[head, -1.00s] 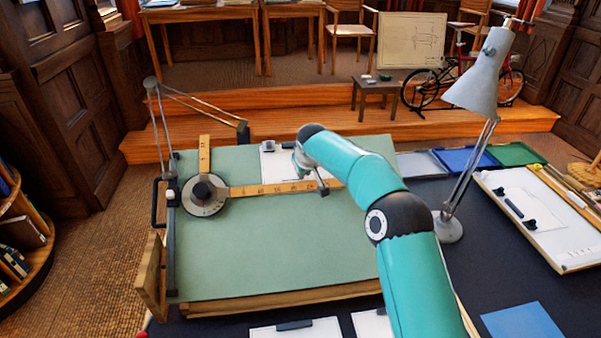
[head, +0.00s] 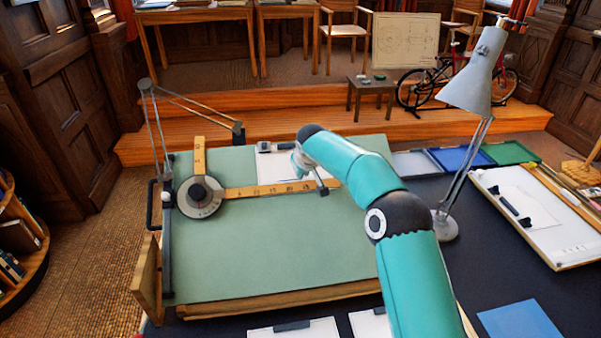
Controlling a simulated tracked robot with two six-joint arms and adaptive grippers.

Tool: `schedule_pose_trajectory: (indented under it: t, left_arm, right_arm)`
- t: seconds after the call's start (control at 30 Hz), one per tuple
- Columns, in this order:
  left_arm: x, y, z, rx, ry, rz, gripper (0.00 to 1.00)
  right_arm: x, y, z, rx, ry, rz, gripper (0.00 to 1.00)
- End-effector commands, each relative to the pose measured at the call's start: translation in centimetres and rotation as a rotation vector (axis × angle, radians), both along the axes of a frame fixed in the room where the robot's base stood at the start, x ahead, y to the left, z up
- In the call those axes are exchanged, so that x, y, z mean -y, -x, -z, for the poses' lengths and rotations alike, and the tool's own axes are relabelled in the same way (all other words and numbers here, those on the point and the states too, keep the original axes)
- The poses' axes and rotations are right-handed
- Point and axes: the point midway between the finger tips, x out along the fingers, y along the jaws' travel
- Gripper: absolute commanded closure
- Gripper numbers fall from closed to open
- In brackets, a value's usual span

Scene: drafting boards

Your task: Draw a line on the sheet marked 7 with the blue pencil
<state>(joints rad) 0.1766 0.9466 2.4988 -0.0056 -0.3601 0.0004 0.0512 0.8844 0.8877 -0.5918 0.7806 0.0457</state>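A white sheet (head: 272,172) with a dark clip at its top lies at the upper middle of the green drafting board (head: 270,245). No blue pencil can be made out. My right gripper (head: 318,186) is over the board by the sheet and the ruler, mostly hidden behind its own wrist; its fingers cannot be judged. My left gripper is not in view.
A drafting machine with a wooden L-shaped ruler (head: 255,191) and round head (head: 199,197) lies on the board. A grey lamp (head: 478,80) stands right of my arm. Grey, blue (head: 458,158) and green trays sit behind it. The board's lower left is clear.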

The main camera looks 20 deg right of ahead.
Motion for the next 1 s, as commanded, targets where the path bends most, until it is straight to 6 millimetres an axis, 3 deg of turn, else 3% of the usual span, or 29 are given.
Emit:
schedule_pose_trajectory:
  t: [1.0]
  left_arm:
    - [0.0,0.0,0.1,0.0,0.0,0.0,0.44]
  right_arm:
    - [1.2,0.4,0.1,-0.003,0.001,0.001,1.0]
